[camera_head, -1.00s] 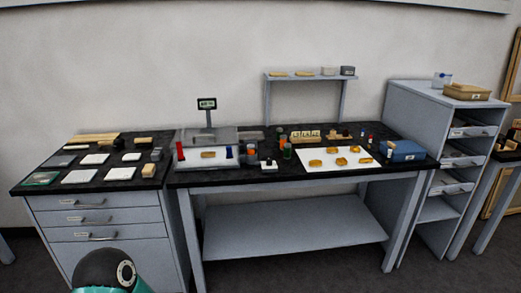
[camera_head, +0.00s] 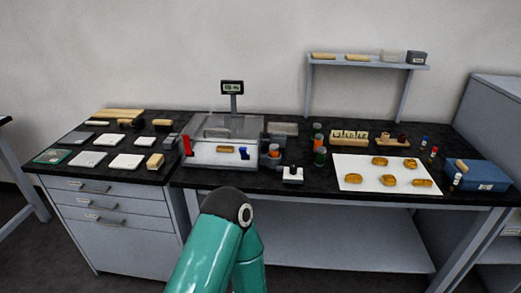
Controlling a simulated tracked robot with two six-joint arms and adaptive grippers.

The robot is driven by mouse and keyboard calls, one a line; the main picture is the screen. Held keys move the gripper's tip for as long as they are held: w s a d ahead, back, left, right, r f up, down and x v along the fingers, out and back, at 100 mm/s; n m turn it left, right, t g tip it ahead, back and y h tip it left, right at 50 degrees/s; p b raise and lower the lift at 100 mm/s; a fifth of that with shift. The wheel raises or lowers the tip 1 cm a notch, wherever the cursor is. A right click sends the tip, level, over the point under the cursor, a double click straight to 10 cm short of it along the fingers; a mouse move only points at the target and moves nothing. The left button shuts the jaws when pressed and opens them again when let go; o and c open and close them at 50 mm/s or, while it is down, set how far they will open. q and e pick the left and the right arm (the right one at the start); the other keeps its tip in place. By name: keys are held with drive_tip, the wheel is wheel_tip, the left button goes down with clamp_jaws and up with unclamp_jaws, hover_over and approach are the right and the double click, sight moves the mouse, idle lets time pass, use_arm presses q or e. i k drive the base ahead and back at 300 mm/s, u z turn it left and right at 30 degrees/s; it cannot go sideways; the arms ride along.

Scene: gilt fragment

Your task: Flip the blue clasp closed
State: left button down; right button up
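The blue clasp (camera_head: 244,153) is small and stands at the front right of a pale box (camera_head: 205,160) with a clear cover (camera_head: 230,126) on the black bench top. I cannot tell whether the clasp is open or closed. A red clasp (camera_head: 187,145) stands upright at the box's front left. A small tan-gold piece (camera_head: 225,149) shows between the clasps. A teal link of one of my arms rises from the bottom middle, in front of the bench. Neither gripper is in view.
A small display on a post (camera_head: 232,88) stands behind the box. A white block with a dark knob (camera_head: 292,174) and capped jars (camera_head: 320,156) are to its right. A white sheet (camera_head: 350,173) bears several golden pieces. Pale tiles (camera_head: 125,162) lie left.

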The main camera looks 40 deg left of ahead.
sight(243, 151)
drive_tip(key=u, duration=0.35)
drive_tip(key=i, duration=0.9)
drive_tip(key=u, duration=0.7)
drive_tip(key=k, duration=0.95)
drive_tip(key=u, duration=0.2)
drive_tip(key=i, duration=0.95)
drive_tip(key=z, duration=0.1)
